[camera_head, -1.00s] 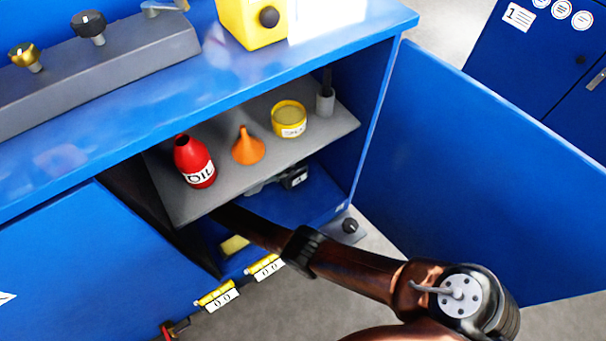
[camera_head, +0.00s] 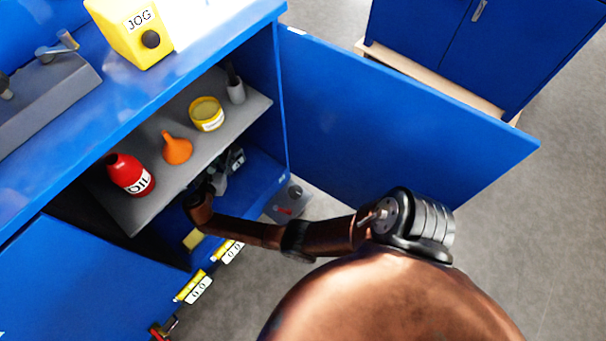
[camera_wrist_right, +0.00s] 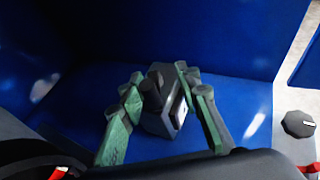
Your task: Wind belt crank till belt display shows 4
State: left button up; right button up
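My right arm reaches into the open blue cabinet, under the grey shelf. In the right wrist view my right gripper (camera_wrist_right: 163,88) has its green fingers spread on either side of a dark grey box (camera_wrist_right: 158,122) with a black knob (camera_wrist_right: 152,90) on it. The fingers look open; I cannot tell whether one touches the box. A pale label or window on the box's right side is unreadable. In the head view the box (camera_head: 237,159) is partly hidden. Two yellow units with displays reading 0 0 (camera_head: 199,288) (camera_head: 232,250) sit at the cabinet's lower front. No belt label is readable.
The shelf (camera_head: 135,222) above my gripper holds a red oil bottle (camera_head: 131,175), an orange funnel (camera_head: 177,148), a yellow tin (camera_head: 206,114) and a grey cup (camera_head: 236,92). A crank (camera_head: 58,48) sits on the bench top.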

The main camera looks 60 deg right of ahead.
jog(key=s+r+n+t+y+p, duration=0.3)
jog(key=s+n+t+y, duration=0.35)
jog(key=s+n, duration=0.2)
pick_arm(q)
jog(key=shift+w+r, duration=0.25)
jog(key=shift+r, duration=0.75)
jog(key=shift+w+r, duration=0.25)
jog(key=shift+r, duration=0.75)
pick_arm(e)
jog(key=s+d+f+m+g, duration=0.2)
jog(key=s+m, duration=0.5)
jog(key=s, duration=0.2)
jog(key=s+d+f+m+g, duration=0.1)
jog(key=s+f+m+g, duration=0.1)
jog(key=s+m, duration=0.5)
jog(key=shift+s+d+f+m, duration=0.35)
jog(key=shift+s+f, duration=0.2)
jog(key=shift+s, duration=1.1)
